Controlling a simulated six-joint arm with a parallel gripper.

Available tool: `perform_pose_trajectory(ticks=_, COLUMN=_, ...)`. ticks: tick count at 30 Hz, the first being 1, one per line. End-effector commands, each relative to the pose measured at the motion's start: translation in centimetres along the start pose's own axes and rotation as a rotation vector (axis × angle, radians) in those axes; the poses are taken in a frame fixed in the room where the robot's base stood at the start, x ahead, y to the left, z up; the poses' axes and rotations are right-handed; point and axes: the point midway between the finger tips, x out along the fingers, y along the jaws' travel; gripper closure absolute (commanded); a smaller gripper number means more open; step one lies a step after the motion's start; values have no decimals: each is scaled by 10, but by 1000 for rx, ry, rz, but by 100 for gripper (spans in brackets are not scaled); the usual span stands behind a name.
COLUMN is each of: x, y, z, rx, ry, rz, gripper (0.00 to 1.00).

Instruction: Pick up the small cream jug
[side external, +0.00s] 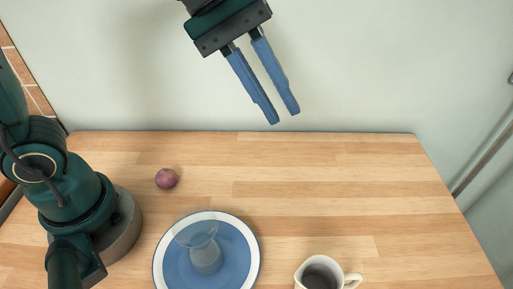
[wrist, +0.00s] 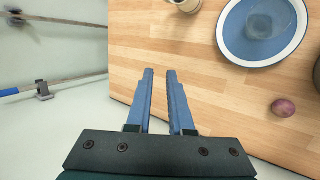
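The small cream jug (side external: 318,273) stands upright at the front of the table in the side view, cut off by the bottom edge, its handle pointing right. Its dark opening faces up. In the wrist view the jug (wrist: 188,4) is only partly seen at the top edge. My gripper (side external: 282,118) is high above the back of the table, well away from the jug. Its two blue fingers are parted with a narrow gap and nothing between them; they also show in the wrist view (wrist: 159,72).
A blue plate with a white rim (side external: 159,265) lies left of the jug, with a clear glass (side external: 206,257) on it. A purple onion-like ball (side external: 166,179) lies behind the plate. The wooden table's (side external: 340,185) right and back areas are clear. A pipe (side external: 485,160) runs along the right wall.

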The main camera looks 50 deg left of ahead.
Motion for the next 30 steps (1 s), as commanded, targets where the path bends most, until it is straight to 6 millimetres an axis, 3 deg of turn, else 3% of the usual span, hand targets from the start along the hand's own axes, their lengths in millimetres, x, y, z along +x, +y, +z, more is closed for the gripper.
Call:
perform_pose_trajectory(ticks=6, x=56, y=37, z=13, rx=-209, ry=-212, rz=-50, gripper=80)
perform_pose_trajectory(ticks=12, x=118, y=50, z=31, rx=-366, ry=-371, rz=-142, gripper=80)
perform_pose_trajectory(ticks=18, x=181, y=35, z=53, rx=-441, ry=-473, rz=-260, gripper=80)
perform_pose_trajectory(ticks=21, x=201, y=21, z=60, rx=-450, ry=-491, rz=-313, gripper=80)
perform_pose_trajectory(ticks=30, x=226, y=2, z=77, rx=-447, ry=-503, rz=-371, gripper=80)
